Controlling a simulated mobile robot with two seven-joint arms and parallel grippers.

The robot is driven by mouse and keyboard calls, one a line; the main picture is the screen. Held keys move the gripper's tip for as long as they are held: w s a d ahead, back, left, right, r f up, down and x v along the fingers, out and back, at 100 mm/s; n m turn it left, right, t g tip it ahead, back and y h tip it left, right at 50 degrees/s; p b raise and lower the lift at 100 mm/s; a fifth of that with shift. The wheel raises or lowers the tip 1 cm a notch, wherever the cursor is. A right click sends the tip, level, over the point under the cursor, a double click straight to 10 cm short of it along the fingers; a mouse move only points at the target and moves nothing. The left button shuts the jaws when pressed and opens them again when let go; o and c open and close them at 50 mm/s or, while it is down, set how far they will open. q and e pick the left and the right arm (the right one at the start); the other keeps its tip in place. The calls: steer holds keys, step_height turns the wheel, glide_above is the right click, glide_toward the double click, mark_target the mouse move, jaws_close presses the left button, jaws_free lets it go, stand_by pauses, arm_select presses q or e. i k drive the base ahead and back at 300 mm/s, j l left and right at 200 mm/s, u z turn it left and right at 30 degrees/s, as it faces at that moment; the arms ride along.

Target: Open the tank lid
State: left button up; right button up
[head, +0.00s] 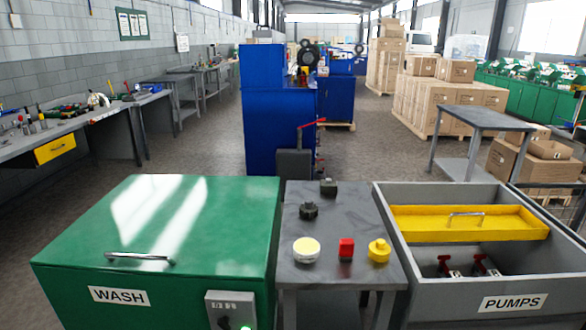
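The tank is the green box (190,292) at the lower left of the head view, marked with a white WASH label (119,297). Its green lid (200,215) lies flat and shut on top. A silver bar handle (140,258) is fixed near the lid's front edge. A grey control box (231,311) with a dark knob and a green light sits on the tank's front right; the frame's bottom edge cuts it. Neither of my grippers is in view.
Right of the tank, a grey table (325,280) holds several small parts. Beyond it, a grey PUMPS bin (427,292) contains a yellow tray (466,234) and red-and-black parts. A blue machine (275,125) stands behind. The space above the lid is clear.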

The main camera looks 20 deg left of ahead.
mark_target(199, 226)
steer(key=u, duration=1.6)
steer(key=i+j+z, duration=0.25)
steer(key=j, duration=0.3)
steer(key=i, duration=0.05)
